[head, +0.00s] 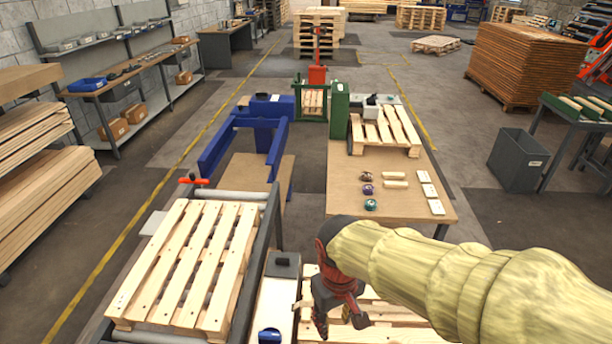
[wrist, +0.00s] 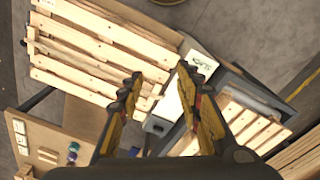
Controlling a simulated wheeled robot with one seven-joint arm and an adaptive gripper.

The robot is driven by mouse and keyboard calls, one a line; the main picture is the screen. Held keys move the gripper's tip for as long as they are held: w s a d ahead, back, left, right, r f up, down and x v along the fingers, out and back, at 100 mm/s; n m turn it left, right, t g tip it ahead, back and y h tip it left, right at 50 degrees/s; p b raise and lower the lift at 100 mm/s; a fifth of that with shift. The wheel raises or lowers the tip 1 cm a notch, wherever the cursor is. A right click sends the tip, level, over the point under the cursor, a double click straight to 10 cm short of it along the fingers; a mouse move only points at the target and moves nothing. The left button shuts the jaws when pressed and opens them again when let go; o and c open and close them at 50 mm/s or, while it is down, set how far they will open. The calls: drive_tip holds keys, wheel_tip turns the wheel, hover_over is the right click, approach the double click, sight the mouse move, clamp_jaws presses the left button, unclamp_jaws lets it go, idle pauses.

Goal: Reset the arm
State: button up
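My arm, in a yellowish sleeve, reaches in from the right in the head view. My gripper (head: 340,322) is dark red and points down at the lower middle, above a wooden pallet (head: 400,334) that it partly hides. In the wrist view the two yellow and black fingers of my gripper (wrist: 158,78) stand apart with nothing held between them. Below them show a pallet (wrist: 95,55), a white surface and a grey device (wrist: 158,125).
Another pallet (head: 185,265) lies on a roller conveyor at the left. A wooden table (head: 345,200) ahead carries small coloured items, pale blocks and a tilted pallet (head: 385,130). A blue frame (head: 235,135) stands left of it.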

drive_tip(key=s+d+r+m+t, duration=0.5)
drive_tip(key=s+d+r, duration=0.2)
drive_tip(key=d+r, duration=0.4)
drive_tip(key=shift+s+d, duration=0.3)
drive_tip(key=shift+d, duration=0.65)
drive_tip(key=shift+r, duration=0.1)
